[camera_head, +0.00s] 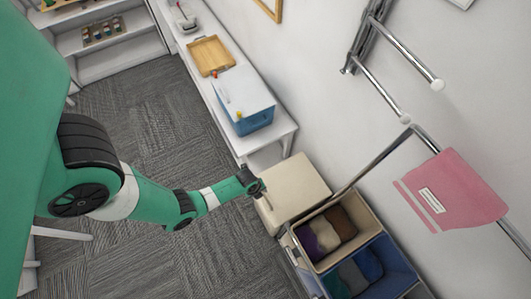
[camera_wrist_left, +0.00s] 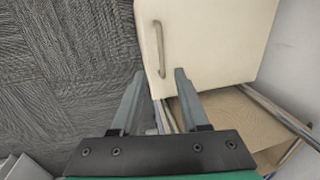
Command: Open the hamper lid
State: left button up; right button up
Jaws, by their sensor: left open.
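The hamper's cream lid (camera_head: 294,188) lies flat and looks shut, next to open fabric compartments. It also fills the upper middle of the left wrist view (camera_wrist_left: 215,45). A slim metal handle (camera_wrist_left: 160,48) runs along the lid near its left edge. My left gripper (camera_head: 262,189) is at the lid's left edge in the head view. In the left wrist view its jaws (camera_wrist_left: 159,74) are open and empty, with the handle's near end appearing between the fingertips. I cannot tell the height gap or any contact. My right gripper is not in view.
Open compartments hold brown and purple cloths (camera_head: 328,232) and blue and green cloths (camera_head: 358,270). A metal rail with a pink towel (camera_head: 455,190) rises beside them. A white bench (camera_head: 283,125) carries a blue bin (camera_head: 245,100).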

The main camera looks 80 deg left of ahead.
aim_at(265, 197)
pick_arm(q)
jog(key=f+b, duration=0.2)
jog(key=f, duration=0.1)
jog(key=w+f+b, duration=0.1)
jog(key=f+b, duration=0.1)
jog(key=f, duration=0.1)
jog(key=w+f+b, duration=0.1)
jog(key=f+b, duration=0.2)
jog(key=f, duration=0.1)
jog(key=shift+w+a+f, duration=0.1)
jog(key=shift+a, duration=0.2)
grip_shut()
dwell(0.8)
